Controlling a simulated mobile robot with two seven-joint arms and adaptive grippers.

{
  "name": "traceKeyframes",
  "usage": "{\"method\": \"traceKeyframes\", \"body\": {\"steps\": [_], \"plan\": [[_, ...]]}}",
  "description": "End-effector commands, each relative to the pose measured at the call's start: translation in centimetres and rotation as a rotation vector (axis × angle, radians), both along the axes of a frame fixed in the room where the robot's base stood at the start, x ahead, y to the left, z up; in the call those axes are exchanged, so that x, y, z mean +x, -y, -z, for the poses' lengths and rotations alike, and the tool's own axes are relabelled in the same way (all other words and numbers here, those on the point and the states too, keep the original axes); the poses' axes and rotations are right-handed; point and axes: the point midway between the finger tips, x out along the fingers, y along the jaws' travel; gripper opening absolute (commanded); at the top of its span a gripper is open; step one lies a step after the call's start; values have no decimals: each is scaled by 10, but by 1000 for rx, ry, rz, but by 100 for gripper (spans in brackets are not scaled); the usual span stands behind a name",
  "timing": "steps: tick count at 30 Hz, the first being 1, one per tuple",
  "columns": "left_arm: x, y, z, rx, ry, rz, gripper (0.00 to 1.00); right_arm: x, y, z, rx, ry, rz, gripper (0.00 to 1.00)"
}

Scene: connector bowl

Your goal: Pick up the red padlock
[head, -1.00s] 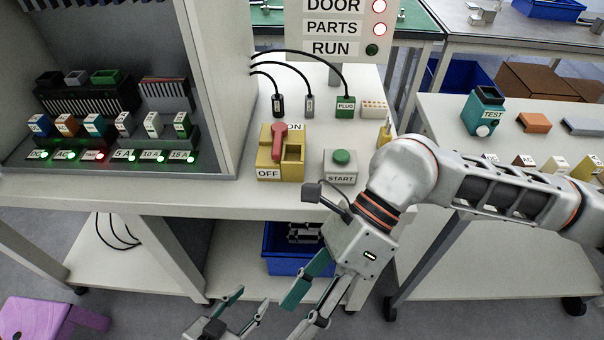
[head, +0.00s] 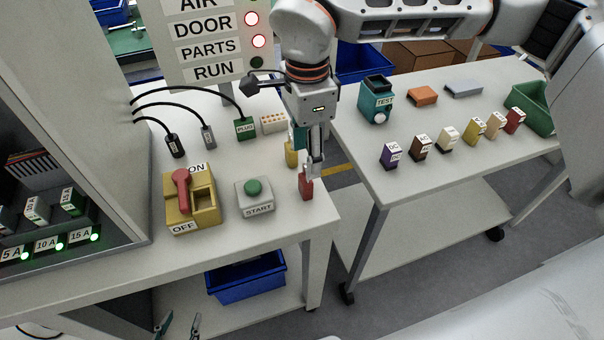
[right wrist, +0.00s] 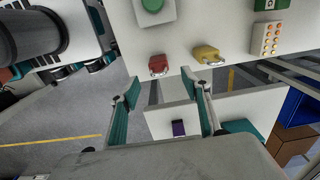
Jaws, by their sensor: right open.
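The red padlock (head: 306,188) stands near the right edge of the white table in the head view. In the right wrist view the red padlock (right wrist: 158,66) shows just beyond the fingertips, between their lines. My right gripper (head: 309,162) points down just over the red padlock and partly covers its top. In the right wrist view its two fingers (right wrist: 161,84) are wide apart with nothing between them. A yellow padlock (head: 291,153) stands behind the red one and also shows in the right wrist view (right wrist: 207,54). My left gripper (head: 179,325) is low at the bottom edge, fingers apart and empty.
A START button box (head: 254,198) and a yellow ON/OFF switch (head: 192,200) stand left of the red padlock. A connector block (head: 273,123) is behind. Past a gap, a second table (head: 400,188) holds several coloured blocks and a TEST box (head: 376,98).

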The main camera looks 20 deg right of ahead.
Motion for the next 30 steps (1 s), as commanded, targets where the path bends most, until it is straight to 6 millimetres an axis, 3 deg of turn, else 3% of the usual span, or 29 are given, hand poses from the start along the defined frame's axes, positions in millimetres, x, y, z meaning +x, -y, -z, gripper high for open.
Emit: {"method": "traceKeyframes", "body": {"steps": [11, 19, 27, 30], "plan": [[0, -1, 3, 3, 0, 1, 40, -1, 0, 35, 0, -4, -1, 47], [0, -1, 6, 6, -1, 1, 40, -2, 0, 72, 0, -5, 0, 47], [0, -1, 5, 7, 0, 1, 40, -1, 0, 75, 1, -1, 0, 47], [1, -1, 5, 7, 0, 1, 40, -1, 0, 75, 1, -1, 0, 21]]}}
